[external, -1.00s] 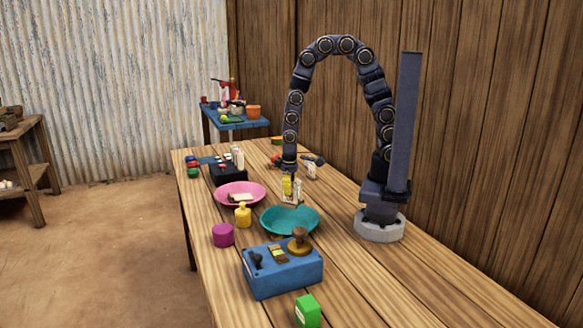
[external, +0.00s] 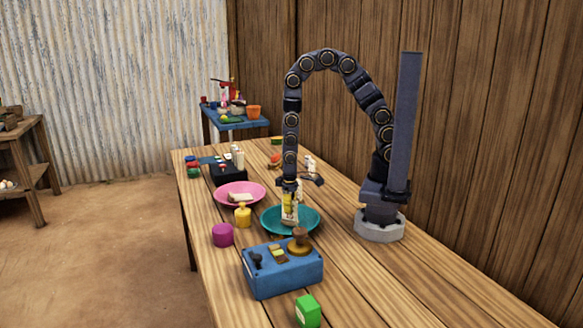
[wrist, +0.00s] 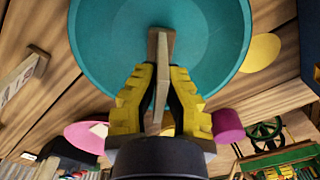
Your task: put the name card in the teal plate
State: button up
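The teal plate (external: 309,222) sits on the wooden table in front of my arm, and it fills the upper part of the wrist view (wrist: 90,55). My gripper (external: 289,197), with yellow-padded fingers, is over the plate. In the wrist view my gripper (wrist: 160,88) is shut on a thin, pale, wood-edged piece, seen edge-on, which looks like the name card (wrist: 160,50). The card (external: 289,215) is upright and hangs below the fingers within the plate's outline. I cannot tell whether its lower edge touches the plate. Its face is mostly hidden.
A pink plate (external: 257,194) with a pale block, a yellow bottle-shaped piece (external: 242,217) and a magenta cylinder (external: 222,235) stand left of the teal plate. A blue box (external: 286,275) with a stamp (external: 299,245) stands nearer the camera. The table's right front is clear.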

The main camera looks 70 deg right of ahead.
jog(key=o, duration=0.5)
notch_tip(320, 180, up, 6)
jog(key=shift+r, duration=0.55)
dwell(0.5)
